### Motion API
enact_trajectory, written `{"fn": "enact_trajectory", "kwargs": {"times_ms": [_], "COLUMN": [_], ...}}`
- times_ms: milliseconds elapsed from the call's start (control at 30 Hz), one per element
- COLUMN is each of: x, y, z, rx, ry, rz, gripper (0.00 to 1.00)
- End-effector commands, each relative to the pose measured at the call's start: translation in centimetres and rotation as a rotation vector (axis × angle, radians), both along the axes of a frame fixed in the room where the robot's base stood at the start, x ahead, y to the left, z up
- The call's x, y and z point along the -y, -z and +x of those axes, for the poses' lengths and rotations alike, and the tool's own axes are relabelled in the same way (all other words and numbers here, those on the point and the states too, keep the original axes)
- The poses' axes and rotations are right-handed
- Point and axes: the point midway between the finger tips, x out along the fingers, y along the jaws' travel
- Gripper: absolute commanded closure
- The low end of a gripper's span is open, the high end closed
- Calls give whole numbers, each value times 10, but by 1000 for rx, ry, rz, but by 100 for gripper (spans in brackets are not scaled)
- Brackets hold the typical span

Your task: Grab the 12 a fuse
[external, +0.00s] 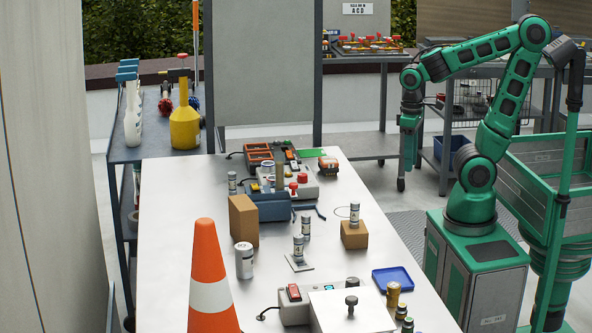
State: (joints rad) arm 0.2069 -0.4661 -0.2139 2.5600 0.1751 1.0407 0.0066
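Several white cylinders that look like fuses stand upright on the long pale table, but their ratings are too small to read, so I cannot tell which is the 12 A fuse. One (354,213) stands on a small cardboard box (354,236). A smaller one (232,182) stands farther back. My gripper (405,172) hangs pointing down, right of the table and apart from all of them. Its finger opening is too small to make out.
An orange cone (210,265) and a tall cardboard box (243,221) stand along the left side. A blue tray (392,280), a grey device (293,306) and tan-and-dark cylinders (393,294) are at the front.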

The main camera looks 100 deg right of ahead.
Motion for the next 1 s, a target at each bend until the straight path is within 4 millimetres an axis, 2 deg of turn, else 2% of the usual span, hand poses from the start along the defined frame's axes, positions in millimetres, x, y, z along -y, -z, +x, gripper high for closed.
{"fn": "enact_trajectory", "kwargs": {"times_ms": [433, 500, 733, 800, 867, 1000], "x": [0, 0, 0, -1, -2, -11], "y": [0, 0, 0, -4, -2, 11], "z": [0, 0, 0, -8, -1, 38], "rx": [0, 0, 1, 17, 26, 73], "ry": [0, 0, -2, -20, -62, -264], "rz": [0, 0, 0, 1, 6, 35], "gripper": [62, 58, 58, 58, 58, 58]}}
